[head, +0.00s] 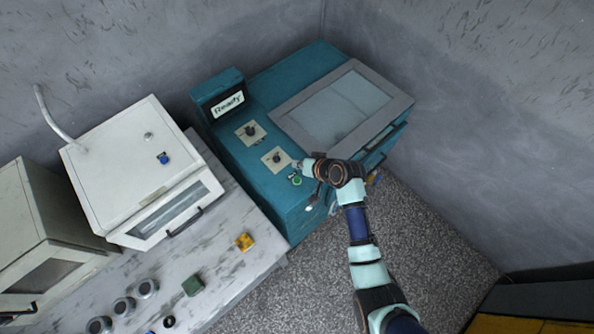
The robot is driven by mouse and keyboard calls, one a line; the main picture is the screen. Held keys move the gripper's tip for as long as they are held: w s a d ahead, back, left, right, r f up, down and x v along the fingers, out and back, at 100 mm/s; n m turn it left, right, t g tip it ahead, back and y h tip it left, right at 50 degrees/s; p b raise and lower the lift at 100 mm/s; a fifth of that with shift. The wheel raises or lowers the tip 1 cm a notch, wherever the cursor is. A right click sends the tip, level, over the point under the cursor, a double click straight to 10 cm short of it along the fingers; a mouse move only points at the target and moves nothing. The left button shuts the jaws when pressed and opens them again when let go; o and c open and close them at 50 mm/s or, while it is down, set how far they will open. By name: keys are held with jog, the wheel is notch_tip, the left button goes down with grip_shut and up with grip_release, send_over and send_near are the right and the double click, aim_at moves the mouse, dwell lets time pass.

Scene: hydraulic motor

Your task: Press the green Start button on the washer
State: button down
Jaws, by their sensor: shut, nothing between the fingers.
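The washer (238,147) is a teal machine with a grey-framed lid window, standing against the back walls. Its small display (228,104) reads "Ready". The green Start button (296,181) is a small round spot on the front part of its top panel, below two dial plates. My gripper (300,165) is shut and empty, just above and right of the button in the picture. The fingertips are small here, and I cannot tell their height over the panel or whether they touch it. The button itself is in view.
Two dials (277,157) sit on the panel near my gripper. A white oven-like box (140,165) stands on the marble counter (215,262) at left, with a yellow part (244,242), a green block (193,285) and several metal cylinders.

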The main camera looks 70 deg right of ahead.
aim_at(298, 181)
notch_tip(298, 181, down, 8)
jog(key=b, duration=0.7)
jog(key=shift+r, duration=0.1)
jog(key=shift+f, duration=0.35)
jog(key=shift+f, duration=0.15)
dwell(0.5)
jog(key=shift+f+b, duration=0.3)
jog(key=shift+b, duration=0.1)
jog(key=shift+f, duration=0.35)
dwell(0.4)
dwell(0.3)
jog(key=shift+r+p, duration=0.65)
jog(key=shift+r, duration=0.15)
